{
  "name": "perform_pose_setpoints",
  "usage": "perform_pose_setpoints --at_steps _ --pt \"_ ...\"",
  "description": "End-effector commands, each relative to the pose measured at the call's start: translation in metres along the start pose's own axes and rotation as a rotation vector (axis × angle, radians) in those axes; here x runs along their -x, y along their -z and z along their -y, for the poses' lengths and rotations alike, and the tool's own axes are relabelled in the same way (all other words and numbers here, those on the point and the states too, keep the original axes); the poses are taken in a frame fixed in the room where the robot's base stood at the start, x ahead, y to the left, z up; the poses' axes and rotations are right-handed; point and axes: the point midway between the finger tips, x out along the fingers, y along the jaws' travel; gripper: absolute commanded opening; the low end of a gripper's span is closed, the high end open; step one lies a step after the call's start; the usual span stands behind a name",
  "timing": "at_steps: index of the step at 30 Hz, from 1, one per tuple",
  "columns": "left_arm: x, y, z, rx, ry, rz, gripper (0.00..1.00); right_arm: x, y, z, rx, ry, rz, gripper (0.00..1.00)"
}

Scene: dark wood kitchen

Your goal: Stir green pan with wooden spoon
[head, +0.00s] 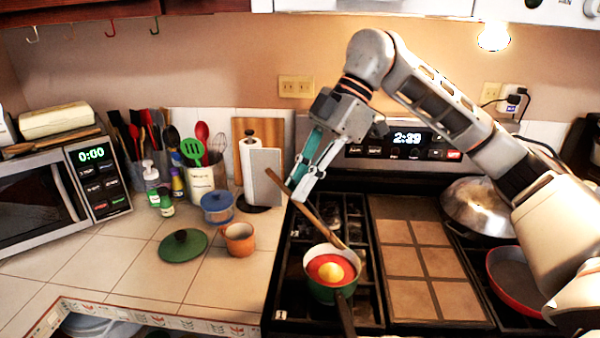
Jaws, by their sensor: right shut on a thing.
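The green pan (324,291) sits on the left burner grate of the stove, its dark handle pointing to the front. It has red contents with a yellow round patch in the middle. The wooden spoon (315,217) slants down from my right gripper (299,190) to the pan, its lower end at the pan's back rim or inside; the exact tip is hard to tell. My right gripper is shut on the upper part of the spoon, above and behind the pan. My left gripper is not in view.
A green lid (183,247), an orange pot (239,240) and a blue pot (217,208) stand on the tiled counter to the left. A paper towel holder (261,172) stands behind. A red pan (515,280) and a domed metal lid (478,207) are at the stove's right.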

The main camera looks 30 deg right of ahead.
Motion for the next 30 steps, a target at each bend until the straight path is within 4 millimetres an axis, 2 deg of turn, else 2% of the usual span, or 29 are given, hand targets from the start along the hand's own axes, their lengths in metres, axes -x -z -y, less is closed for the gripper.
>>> perform_pose_setpoints --at_steps 11,22,30 --pt "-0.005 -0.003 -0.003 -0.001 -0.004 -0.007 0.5 -0.028 -0.019 0.001 -0.001 0.001 0.001 0.0" --pt "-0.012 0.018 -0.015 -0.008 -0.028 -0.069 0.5 -0.052 -0.036 0.0 -0.001 0.002 0.001 0.0" --pt "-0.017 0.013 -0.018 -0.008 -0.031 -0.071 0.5 -0.064 -0.044 0.0 0.0 0.002 0.001 0.0"
